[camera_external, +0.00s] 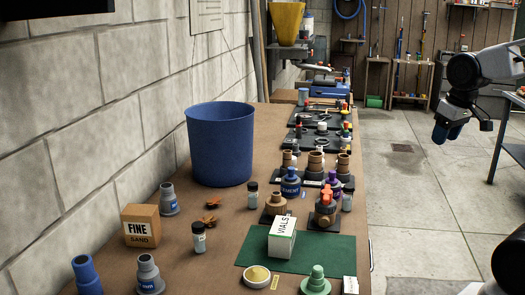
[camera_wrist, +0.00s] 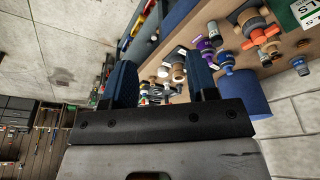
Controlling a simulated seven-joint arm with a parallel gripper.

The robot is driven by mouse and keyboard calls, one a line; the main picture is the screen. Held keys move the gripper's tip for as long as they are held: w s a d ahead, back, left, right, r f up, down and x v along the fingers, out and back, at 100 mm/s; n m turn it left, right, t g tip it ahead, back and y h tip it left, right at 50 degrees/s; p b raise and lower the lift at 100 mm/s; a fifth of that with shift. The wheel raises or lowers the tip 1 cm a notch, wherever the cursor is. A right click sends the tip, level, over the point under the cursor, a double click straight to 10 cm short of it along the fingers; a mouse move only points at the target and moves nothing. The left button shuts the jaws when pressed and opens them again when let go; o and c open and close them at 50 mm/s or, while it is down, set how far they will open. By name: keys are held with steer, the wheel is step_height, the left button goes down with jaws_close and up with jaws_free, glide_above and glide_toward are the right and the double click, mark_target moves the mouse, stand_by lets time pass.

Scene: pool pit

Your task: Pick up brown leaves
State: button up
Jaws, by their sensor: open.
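Two small brown leaves lie on the brown workbench (camera_external: 232,250). One leaf (camera_external: 212,203) is in front of the blue bin (camera_external: 220,145), and the other leaf (camera_external: 209,220) is just nearer the camera. My gripper (camera_external: 446,132) hangs in the air to the right of the bench, over the floor and well away from the leaves. In the wrist view my gripper (camera_wrist: 160,85) has its two blue fingers spread apart with nothing between them.
A Fine Sand box (camera_external: 141,226), a vial (camera_external: 198,238) and grey fittings (camera_external: 169,198) stand around the leaves. A white Vials box (camera_external: 282,237) stands on a green mat (camera_external: 325,262). Several valves and fittings crowd the bench's right side. A block wall runs along the left.

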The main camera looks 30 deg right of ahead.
steer(key=shift+s+f, duration=0.2)
steer(key=shift+s, duration=0.1)
steer(key=shift+o, duration=0.6)
steer(key=shift+w, duration=0.1)
